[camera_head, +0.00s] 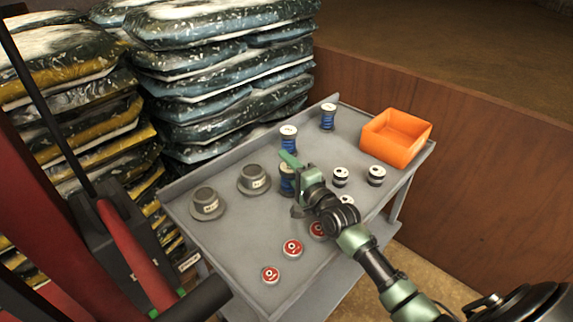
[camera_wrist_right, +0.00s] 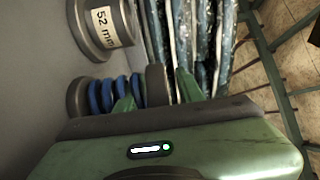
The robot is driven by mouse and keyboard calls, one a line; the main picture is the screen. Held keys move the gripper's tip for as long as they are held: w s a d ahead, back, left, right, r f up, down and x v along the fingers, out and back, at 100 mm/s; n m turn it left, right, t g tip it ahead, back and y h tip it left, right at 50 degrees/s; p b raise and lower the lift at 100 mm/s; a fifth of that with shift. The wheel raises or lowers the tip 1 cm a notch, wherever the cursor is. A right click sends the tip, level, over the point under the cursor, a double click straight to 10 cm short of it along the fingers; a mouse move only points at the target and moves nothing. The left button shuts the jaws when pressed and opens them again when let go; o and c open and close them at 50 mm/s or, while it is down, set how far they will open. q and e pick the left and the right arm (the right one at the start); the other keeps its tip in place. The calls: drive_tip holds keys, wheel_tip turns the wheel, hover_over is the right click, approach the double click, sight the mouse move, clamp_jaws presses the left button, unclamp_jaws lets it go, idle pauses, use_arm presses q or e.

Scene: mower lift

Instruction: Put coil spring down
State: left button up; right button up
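A blue coil spring with dark end caps (camera_head: 287,180) stands upright on the grey cart top (camera_head: 232,232), partly hidden by my right gripper (camera_head: 292,184). In the right wrist view the spring (camera_wrist_right: 108,92) lies sideways across the picture, at the fingers of my right gripper (camera_wrist_right: 157,95). The fingers are apart, one above the other in the head view. One finger overlaps the coils and the other is past the upper cap, with a small gap. The spring's lower cap appears to rest on the cart. My left gripper is not in view.
Two more blue springs (camera_head: 289,139) (camera_head: 328,117) stand behind. Two grey flanged cups (camera_head: 206,203) (camera_head: 254,179) are to the left; red-topped discs (camera_head: 292,248) lie in front. White-topped parts (camera_head: 376,175) and an orange bin (camera_head: 396,138) are right. Stacked bags (camera_head: 220,70) stand behind.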

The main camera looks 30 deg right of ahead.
drive_tip(key=shift+s+r, duration=0.1)
drive_tip(key=shift+r, duration=0.05)
drive_tip(key=s, duration=0.8)
drive_tip(key=s+d, duration=0.1)
drive_tip(key=s, duration=0.3)
drive_tip(key=shift+b, duration=0.3)
drive_tip(key=shift+w, duration=0.1)
